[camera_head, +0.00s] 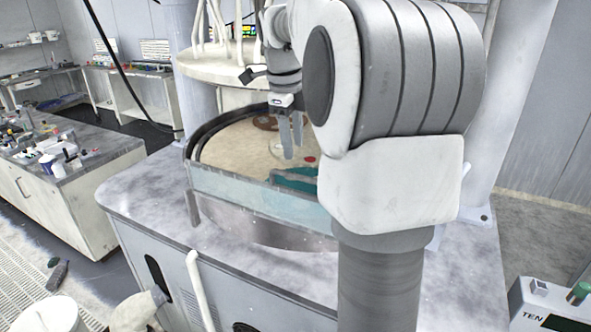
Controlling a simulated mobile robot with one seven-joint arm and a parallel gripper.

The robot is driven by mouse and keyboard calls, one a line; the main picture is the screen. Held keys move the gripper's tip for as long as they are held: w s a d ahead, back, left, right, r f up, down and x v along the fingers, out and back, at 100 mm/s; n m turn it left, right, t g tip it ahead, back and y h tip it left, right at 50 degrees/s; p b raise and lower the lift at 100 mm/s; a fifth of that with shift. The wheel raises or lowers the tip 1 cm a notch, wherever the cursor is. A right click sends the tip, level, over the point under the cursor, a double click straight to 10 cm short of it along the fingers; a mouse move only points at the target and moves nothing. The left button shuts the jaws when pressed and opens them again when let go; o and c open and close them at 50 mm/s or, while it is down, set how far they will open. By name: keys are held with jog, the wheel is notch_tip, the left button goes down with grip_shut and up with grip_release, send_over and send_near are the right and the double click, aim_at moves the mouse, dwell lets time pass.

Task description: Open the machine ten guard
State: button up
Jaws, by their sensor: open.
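The machine's round platen (235,150) lies behind a pale, see-through curved guard (250,205) along its front edge. The guard appears raised in place at the front; its right part is hidden behind my arm. A control box marked TEN (540,310) stands at the lower right. My gripper (291,150) points down over the platen, behind the guard's top edge as seen here. Its two fingers are apart with nothing visible between them. I cannot tell how far above the platen they are.
Teal cloth-like material (292,180), a brown disc (265,122) and a small red spot lie on the platen. A round upper head (215,65) with pipes hangs above. A cluttered bench (85,170) stands at left. The grey machine top (140,200) is clear at left.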

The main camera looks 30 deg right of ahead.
aim_at(296, 177)
jog(key=x, duration=0.7)
jog(key=shift+f, duration=0.4)
grip_shut()
dwell(0.9)
